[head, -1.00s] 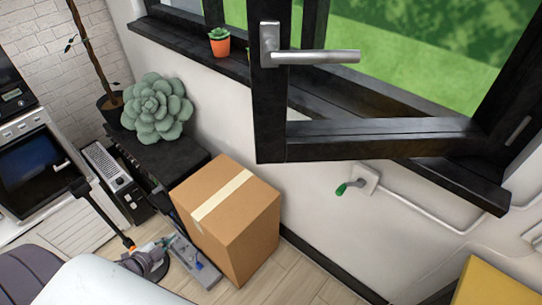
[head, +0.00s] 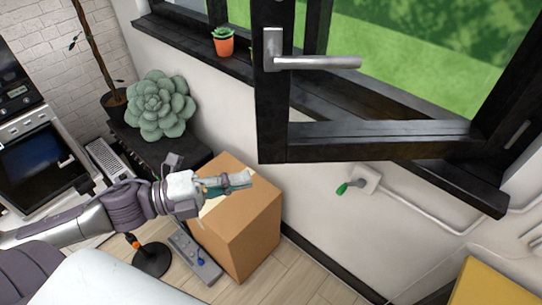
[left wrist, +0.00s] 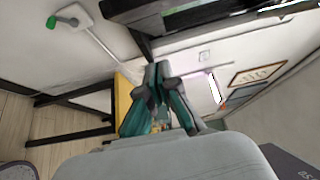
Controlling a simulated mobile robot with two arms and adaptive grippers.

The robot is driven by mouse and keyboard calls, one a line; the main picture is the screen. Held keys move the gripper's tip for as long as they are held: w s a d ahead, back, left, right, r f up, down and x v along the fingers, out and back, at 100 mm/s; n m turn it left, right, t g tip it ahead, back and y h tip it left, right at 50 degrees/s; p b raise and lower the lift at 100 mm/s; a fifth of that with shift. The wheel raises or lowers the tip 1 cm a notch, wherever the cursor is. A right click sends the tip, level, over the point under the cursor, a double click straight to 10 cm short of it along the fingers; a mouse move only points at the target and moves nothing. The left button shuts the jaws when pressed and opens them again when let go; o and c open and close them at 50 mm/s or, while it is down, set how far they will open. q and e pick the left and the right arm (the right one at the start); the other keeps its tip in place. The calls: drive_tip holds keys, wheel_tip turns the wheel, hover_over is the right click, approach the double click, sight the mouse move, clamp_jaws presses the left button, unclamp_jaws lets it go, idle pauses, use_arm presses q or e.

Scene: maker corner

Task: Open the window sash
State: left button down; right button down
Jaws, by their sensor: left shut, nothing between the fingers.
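The black window sash (head: 274,125) stands ajar, its handle side swung into the room and apart from the frame. Its silver lever handle (head: 318,62) points right, about level. My left gripper (head: 243,179) is in front of the cardboard box in the head view, below the sash's lower left corner and not touching the sash. It is shut and empty; its closed fingers (left wrist: 158,75) also show in the left wrist view. My right gripper is in no view.
The cardboard box (head: 252,222) stands on the floor against the wall. A small potted plant (head: 223,41) sits on the dark sill (head: 190,36). A green-tipped wall valve (head: 343,188) with a pipe is below the sash. A yellow surface (head: 490,285) is at lower right.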

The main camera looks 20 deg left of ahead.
sight(272, 158)
use_arm(q)
drive_tip(key=w+d+p, duration=0.1)
drive_tip(key=w, duration=0.1)
drive_tip(key=w+d+p, duration=0.1)
drive_tip(key=w, duration=0.1)
drive_tip(key=w+d+p, duration=0.1)
drive_tip(key=w+d, duration=0.1)
drive_tip(key=shift+w+d+r, duration=0.1)
drive_tip(key=shift+w+r, duration=0.05)
drive_tip(key=shift+w, duration=0.2)
drive_tip(key=shift+w+a+p, duration=0.3)
drive_tip(key=shift+w+a, duration=0.05)
drive_tip(key=shift+w, duration=0.2)
drive_tip(key=shift+d, duration=0.1)
